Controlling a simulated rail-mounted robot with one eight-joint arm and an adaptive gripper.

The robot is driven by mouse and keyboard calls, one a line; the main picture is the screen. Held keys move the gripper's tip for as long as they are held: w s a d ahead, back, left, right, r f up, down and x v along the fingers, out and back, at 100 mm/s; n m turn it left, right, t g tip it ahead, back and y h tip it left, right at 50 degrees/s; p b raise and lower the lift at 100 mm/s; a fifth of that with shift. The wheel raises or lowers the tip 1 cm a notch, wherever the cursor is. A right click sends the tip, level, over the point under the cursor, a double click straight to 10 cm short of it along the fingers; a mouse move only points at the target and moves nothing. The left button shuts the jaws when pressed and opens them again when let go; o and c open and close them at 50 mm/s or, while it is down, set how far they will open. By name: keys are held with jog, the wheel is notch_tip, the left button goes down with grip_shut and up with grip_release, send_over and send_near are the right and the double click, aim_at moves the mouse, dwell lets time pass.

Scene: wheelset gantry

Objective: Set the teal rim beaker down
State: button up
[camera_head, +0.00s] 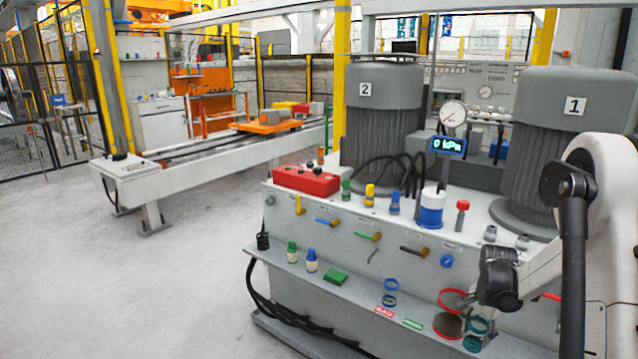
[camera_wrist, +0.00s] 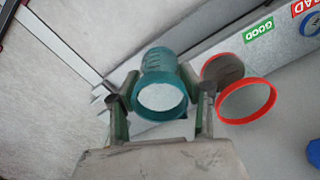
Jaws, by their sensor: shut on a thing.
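The teal rim beaker (camera_wrist: 163,96) is between the two fingers of my gripper (camera_wrist: 160,92) in the wrist view, which looks down into its open mouth. My gripper is shut on it. In the head view the teal rim beaker (camera_head: 478,326) shows small below my gripper (camera_head: 479,318), at the right end of the grey lower ledge (camera_head: 345,291). I cannot tell whether its base touches the ledge. A green GOOD label (camera_head: 413,324) and a red BAD label (camera_head: 384,312) lie on the ledge to the left.
A red rim beaker (camera_wrist: 247,100) stands close to the right of the held one in the wrist view. A blue rim beaker (camera_head: 390,299) stands behind the labels. A green block (camera_head: 335,277) lies farther left. The bench's front wall with coloured handles rises behind the ledge.

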jog(key=s+a+r+n+p, duration=0.1)
jog(key=a+n, duration=0.3)
jog(key=a, duration=0.5)
jog(key=s+a+r+n+p, duration=0.2)
jog(key=a+r+n, duration=0.1)
jog(key=a, duration=0.6)
jog(key=s+a+r+n+p, duration=0.2)
jog(key=a+n, duration=0.4)
jog(key=a, duration=0.3)
jog(key=shift+r, duration=0.35)
